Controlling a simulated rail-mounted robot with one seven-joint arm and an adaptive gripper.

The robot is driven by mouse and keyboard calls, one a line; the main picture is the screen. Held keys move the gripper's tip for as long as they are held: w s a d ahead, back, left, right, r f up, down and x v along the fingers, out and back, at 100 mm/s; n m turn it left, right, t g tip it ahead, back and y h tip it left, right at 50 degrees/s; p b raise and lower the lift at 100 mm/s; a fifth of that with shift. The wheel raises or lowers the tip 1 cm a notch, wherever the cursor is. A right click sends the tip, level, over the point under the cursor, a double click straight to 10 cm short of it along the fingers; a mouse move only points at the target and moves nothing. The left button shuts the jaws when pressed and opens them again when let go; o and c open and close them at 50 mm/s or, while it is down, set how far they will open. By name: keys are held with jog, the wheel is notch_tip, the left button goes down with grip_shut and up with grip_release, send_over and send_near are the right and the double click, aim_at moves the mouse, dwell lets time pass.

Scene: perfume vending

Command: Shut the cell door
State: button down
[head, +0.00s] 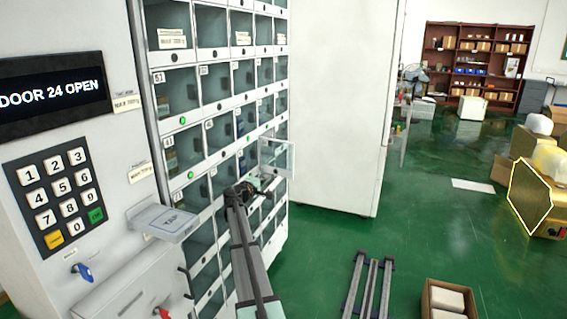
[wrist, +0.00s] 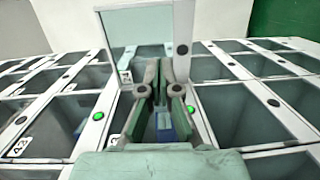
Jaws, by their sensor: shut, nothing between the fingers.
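The open cell door (head: 279,156) is a small clear pane in a light frame, swung out from the locker wall in the head view. In the wrist view the door (wrist: 182,22) stands up beyond my fingers, with a dark round spot on its right edge. My gripper (head: 262,186) is just below the door in the head view. In the wrist view my gripper (wrist: 160,68) is shut and empty, its tips overlapping the lower part of the door; I cannot tell whether they touch it. A blue item (wrist: 165,122) shows between the finger linkages.
The locker wall (head: 196,140) has several closed glass doors, some with green lights. The display (head: 50,88) reads "DOOR 24 OPEN" above a keypad (head: 54,197). A tray (head: 161,222) juts out beside my arm.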

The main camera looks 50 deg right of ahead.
aim_at(286, 159)
jog(key=shift+h, duration=0.3)
jog(key=d+p, duration=0.1)
jog(key=d, duration=0.4)
jog(key=w+d+r+p, duration=0.1)
jog(key=d, duration=0.4)
jog(key=w+d+r+p, duration=0.1)
jog(key=d, duration=0.4)
jog(key=shift+d+r, duration=0.1)
jog(key=shift+r, duration=0.15)
jog(key=shift+w, duration=0.1)
